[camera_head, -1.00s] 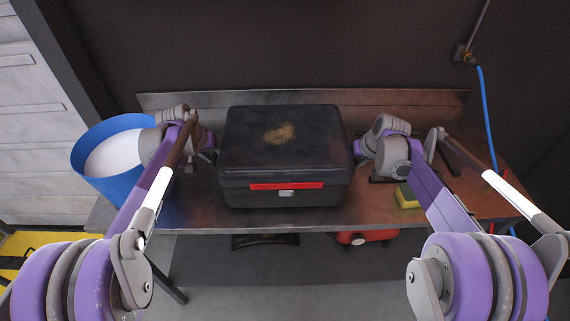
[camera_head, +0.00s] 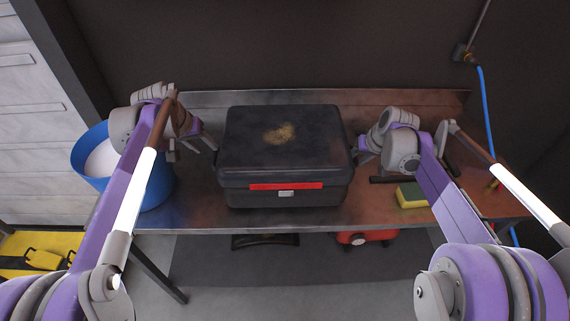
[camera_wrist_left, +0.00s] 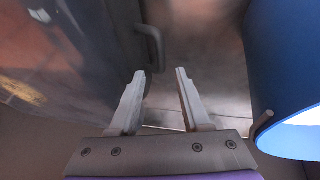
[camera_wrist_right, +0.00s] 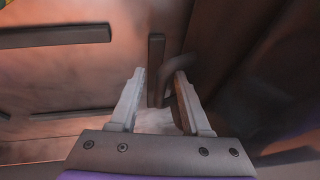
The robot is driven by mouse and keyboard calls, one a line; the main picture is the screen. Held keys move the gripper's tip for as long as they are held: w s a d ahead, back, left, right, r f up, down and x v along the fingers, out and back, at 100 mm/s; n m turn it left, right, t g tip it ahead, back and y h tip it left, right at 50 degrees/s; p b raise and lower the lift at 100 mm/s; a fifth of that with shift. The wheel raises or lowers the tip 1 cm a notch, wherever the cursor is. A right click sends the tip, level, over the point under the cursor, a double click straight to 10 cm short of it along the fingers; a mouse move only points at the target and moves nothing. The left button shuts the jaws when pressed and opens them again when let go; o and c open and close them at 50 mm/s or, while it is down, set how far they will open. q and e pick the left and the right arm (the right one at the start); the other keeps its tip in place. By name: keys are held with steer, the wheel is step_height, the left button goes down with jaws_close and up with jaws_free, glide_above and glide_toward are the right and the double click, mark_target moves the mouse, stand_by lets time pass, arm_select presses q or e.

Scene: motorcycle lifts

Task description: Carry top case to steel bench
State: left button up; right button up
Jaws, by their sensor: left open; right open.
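The black top case (camera_head: 283,150) with a red strip and a silver latch on its front rests on the steel bench (camera_head: 200,215). Its lid is shut and has a tan worn patch. My left gripper (camera_head: 210,144) is open and empty, left of the case and apart from it. In the left wrist view, a side handle (camera_wrist_left: 152,45) of the case lies beyond the open fingers (camera_wrist_left: 160,75). My right gripper (camera_head: 356,150) is open close to the case's right side. In the right wrist view, a dark handle (camera_wrist_right: 178,80) shows just beyond and partly behind its fingers (camera_wrist_right: 160,75).
A blue bucket (camera_head: 160,190) stands at the bench's left. A yellow and green sponge (camera_head: 411,195) lies on the bench at the right, near dark bars. A dark wall rises behind; a blue hose (camera_head: 487,120) hangs at right. A red item (camera_head: 366,237) sits below the bench.

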steer(key=v, duration=0.9)
arm_select(q)
steer(key=shift+s, duration=0.1)
arm_select(e)
steer(key=shift+s+f, duration=0.1)
steer(key=shift+f, duration=0.05)
